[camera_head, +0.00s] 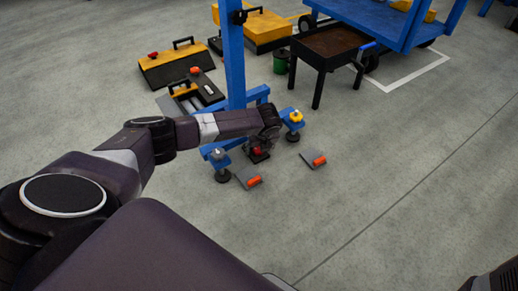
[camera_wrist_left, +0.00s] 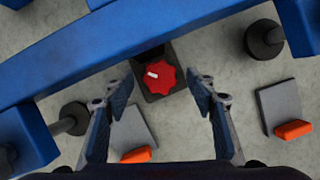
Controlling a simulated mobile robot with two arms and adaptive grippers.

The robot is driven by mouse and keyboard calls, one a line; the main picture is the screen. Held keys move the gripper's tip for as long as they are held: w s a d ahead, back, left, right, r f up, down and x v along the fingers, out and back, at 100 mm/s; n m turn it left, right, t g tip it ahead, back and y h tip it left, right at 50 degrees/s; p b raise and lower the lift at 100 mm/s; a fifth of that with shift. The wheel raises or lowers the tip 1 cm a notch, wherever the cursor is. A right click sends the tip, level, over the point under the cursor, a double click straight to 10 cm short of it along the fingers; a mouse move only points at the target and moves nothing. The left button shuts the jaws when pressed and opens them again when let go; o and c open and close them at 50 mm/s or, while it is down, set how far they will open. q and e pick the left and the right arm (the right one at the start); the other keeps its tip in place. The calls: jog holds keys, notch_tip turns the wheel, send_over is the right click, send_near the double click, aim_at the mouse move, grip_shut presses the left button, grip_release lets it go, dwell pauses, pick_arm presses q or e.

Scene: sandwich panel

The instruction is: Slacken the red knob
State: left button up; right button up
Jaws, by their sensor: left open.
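The red knob (camera_wrist_left: 160,78) has a lobed rim and a white pointer mark, and sits on a dark square base (camera_wrist_left: 166,91). In the left wrist view it lies between the two fingers of my left gripper (camera_wrist_left: 160,88), nearer their tips, with space on both sides. The gripper is open and does not touch the knob in this view. In the head view, my left gripper (camera_head: 263,138) is above and close to the red knob (camera_head: 257,151), partly hiding it and its base.
A blue frame (camera_wrist_left: 70,65) crosses close by the knob in the left wrist view. A yellow knob (camera_head: 296,116) stands to the right. Grey plates with orange handles (camera_head: 253,181) (camera_head: 319,160) lie on the floor. Toolboxes (camera_head: 176,63) and a dark table (camera_head: 330,47) stand behind.

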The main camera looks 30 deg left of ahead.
pick_arm(q)
jog(key=c, duration=1.2)
jog(key=shift+o, duration=0.2)
jog(key=shift+d+r+n+g+p, duration=0.15)
jog(key=shift+n+g+p, duration=0.25)
jog(key=shift+n+p, duration=0.9)
jog(key=shift+p, duration=0.25)
jog(key=shift+w+n+g+y+p, duration=0.1)
jog(key=shift+n+g+y+p, duration=0.25)
jog(key=shift+n, duration=0.45)
jog(key=shift+w+f+n+g+b, duration=0.15)
jog(key=shift+n+g, duration=0.1)
jog(key=shift+n, duration=0.35)
jog(key=shift+s+f+n+g+b, duration=0.1)
jog(key=shift+f+n+g+b, duration=0.1)
jog(key=shift+n, duration=0.4)
jog(key=shift+w+r+n+g+y+b, duration=0.1)
jog(key=shift+n+g+y+b, duration=0.15)
jog(key=shift+n+g+b, duration=0.75)
jog(key=shift+n+t, duration=0.4)
jog(key=shift+n, duration=0.1)
jog(key=o, duration=1.2)
jog(key=shift+c, duration=0.2)
